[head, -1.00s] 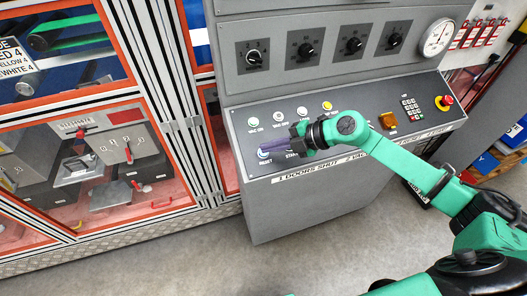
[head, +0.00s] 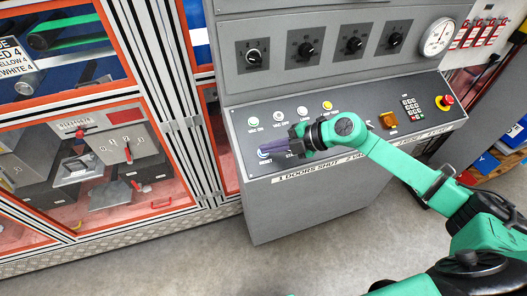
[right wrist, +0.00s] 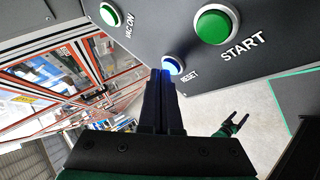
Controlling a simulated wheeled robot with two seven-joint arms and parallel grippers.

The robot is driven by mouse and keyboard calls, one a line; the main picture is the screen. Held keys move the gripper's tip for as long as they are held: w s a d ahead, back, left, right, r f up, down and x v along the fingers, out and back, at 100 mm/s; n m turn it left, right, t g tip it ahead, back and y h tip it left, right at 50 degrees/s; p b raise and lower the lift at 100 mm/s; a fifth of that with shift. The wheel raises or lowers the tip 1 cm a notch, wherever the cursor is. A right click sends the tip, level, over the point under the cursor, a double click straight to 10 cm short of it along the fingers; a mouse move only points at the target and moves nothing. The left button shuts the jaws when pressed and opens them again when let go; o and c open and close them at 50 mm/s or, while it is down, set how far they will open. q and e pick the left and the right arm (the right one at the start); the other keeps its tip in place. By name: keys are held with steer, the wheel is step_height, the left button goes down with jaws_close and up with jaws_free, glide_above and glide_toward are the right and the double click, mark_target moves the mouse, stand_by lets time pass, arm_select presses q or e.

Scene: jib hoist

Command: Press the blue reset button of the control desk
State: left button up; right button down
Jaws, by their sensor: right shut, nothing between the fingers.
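The blue reset button (head: 263,154) is at the lower left of the sloping control desk (head: 350,140). In the right wrist view the button (right wrist: 173,66) has a pale ring, with the RESET label beside it. My right gripper (head: 268,147) is shut and empty, and its dark fingers point at the button. In the right wrist view its fingertips (right wrist: 160,74) overlap the button's left edge. I cannot tell whether they touch it. My left gripper (right wrist: 235,120) shows small in the right wrist view, with its two fingers spread and empty.
The green START button (right wrist: 216,25) is close beside the reset button, its label partly covered in the head view. The VAC ON button (head: 253,121) and other buttons form a row above. A red emergency button (head: 446,100) is at far right. A framed cabinet (head: 150,100) stands left.

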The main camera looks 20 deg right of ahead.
steer(key=shift+w+f, duration=0.1)
steer(key=shift+f, duration=0.2)
stand_by(0.4)
steer(key=shift+s+r+p, duration=0.3)
steer(key=shift+r+p, duration=0.5)
steer(key=shift+r, duration=0.1)
steer(key=shift+r+p, duration=0.3)
steer(key=shift+p, duration=0.1)
steer(key=r+p, duration=0.1)
steer(key=s+r+p, duration=0.2)
steer(key=r+p, duration=0.1)
stand_by(0.4)
